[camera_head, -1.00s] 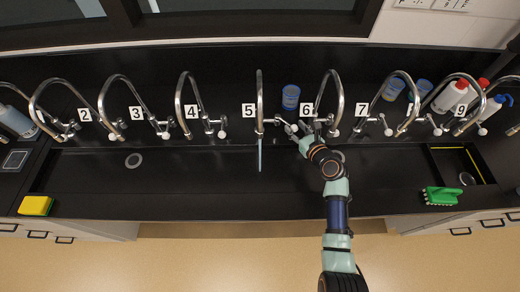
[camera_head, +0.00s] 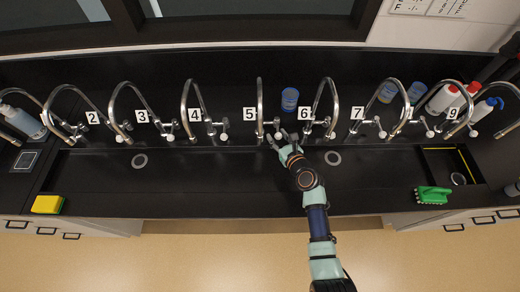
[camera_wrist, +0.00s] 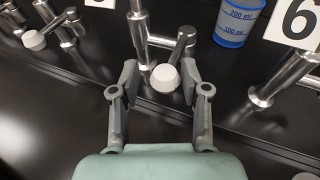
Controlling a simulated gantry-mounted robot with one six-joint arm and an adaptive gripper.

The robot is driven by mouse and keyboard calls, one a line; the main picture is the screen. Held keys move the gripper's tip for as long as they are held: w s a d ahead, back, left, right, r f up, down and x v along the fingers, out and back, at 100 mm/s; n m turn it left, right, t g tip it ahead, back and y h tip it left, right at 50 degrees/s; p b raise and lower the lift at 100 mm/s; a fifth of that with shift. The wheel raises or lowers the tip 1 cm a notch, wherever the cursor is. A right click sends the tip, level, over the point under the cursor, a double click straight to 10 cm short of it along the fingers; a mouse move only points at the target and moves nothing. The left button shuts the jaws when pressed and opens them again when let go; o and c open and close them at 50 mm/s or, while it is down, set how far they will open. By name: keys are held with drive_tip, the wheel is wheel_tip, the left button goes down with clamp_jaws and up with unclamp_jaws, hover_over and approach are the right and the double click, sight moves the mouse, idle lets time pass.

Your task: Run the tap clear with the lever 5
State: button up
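Tap 5 (camera_head: 260,98) is a tall chrome arched tap behind the sink, beside its number 5 label (camera_head: 249,113). No water stream shows below its spout. Its lever (camera_head: 278,135) has a white knob, which shows large in the wrist view (camera_wrist: 164,77). My gripper (camera_head: 280,142) is at this lever. In the wrist view its two grey fingers (camera_wrist: 159,82) are spread, with the white knob between their tips. I cannot tell whether either finger touches it.
Tap 6 (camera_head: 333,93) stands just to the right, and tap 4 (camera_head: 184,100) to the left. A blue measuring cup (camera_head: 290,98) stands behind, between taps 5 and 6. A yellow sponge (camera_head: 47,204) and green brush (camera_head: 433,195) lie on the front edge. The basin's middle is clear.

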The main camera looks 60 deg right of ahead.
drive_tip(key=shift+s+d, duration=0.2)
drive_tip(key=shift+d, duration=0.1)
drive_tip(key=p+v, duration=0.3)
drive_tip(key=v, duration=0.3)
drive_tip(key=shift+s+a+r+p, duration=0.1)
drive_tip(key=shift+p, duration=0.3)
drive_tip(key=shift+s+a, duration=0.2)
drive_tip(key=shift+s, duration=0.1)
